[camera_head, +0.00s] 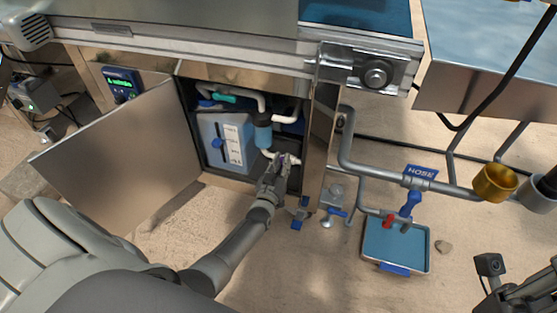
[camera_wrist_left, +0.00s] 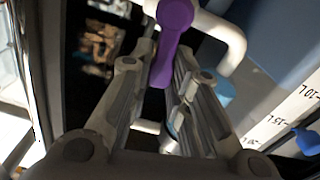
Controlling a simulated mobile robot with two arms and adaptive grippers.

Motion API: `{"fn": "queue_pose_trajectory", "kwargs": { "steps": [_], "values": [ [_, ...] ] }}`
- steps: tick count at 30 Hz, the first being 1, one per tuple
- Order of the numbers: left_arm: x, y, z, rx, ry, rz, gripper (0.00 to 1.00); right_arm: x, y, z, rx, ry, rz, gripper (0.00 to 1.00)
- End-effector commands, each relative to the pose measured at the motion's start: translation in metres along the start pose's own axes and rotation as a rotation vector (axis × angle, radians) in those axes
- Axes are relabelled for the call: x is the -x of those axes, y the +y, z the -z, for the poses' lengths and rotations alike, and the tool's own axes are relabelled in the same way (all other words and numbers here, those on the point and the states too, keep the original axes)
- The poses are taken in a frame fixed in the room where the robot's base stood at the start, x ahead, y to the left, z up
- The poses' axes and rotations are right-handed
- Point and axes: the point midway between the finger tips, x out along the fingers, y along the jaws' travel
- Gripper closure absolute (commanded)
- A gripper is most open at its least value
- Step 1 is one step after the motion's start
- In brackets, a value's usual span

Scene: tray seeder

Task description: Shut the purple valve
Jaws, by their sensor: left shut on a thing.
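The purple valve (camera_wrist_left: 174,22) shows in the left wrist view as a purple lever on white piping, its handle reaching down between my left fingers. My left gripper (camera_head: 279,163) reaches into the open cabinet under the machine. In the left wrist view the left gripper (camera_wrist_left: 161,70) is shut on the purple handle. In the head view the gripper covers the valve, and I make out no purple there. Part of my right arm (camera_head: 520,293) shows at the bottom right corner; its finger state is unclear.
The cabinet door (camera_head: 115,165) stands open at the left. A jug with a litre scale (camera_head: 234,140) stands inside, left of my gripper. A cabinet wall (camera_head: 318,150) is close on the right. Outside are a grey pipe with a HOSE label (camera_head: 420,172) and a blue tray (camera_head: 428,262).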

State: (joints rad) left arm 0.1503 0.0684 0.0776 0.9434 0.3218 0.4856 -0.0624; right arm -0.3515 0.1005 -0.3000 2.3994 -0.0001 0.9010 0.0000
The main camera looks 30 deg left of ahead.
Motion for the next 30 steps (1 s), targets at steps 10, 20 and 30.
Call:
{"fn": "queue_pose_trajectory", "kwargs": {
  "steps": [10, 20, 30],
  "values": [
    [0.0006, 0.0084, -0.0017, -0.152, -0.003, -0.001, 1.0, -0.0063, -0.0002, 0.0012, 0.0, 0.0, 0.0, 1.0],
    [0.0008, 0.0093, -0.0025, -0.185, -0.003, 0.0, 1.0, -0.0069, -0.0002, 0.0013, 0.0, 0.0, 0.0, 1.0],
    [0.0008, 0.0096, -0.0026, -0.185, -0.003, -0.001, 0.72, -0.007, -0.0002, 0.0014, 0.0, 0.0, 0.0, 1.0]
  ]
}}
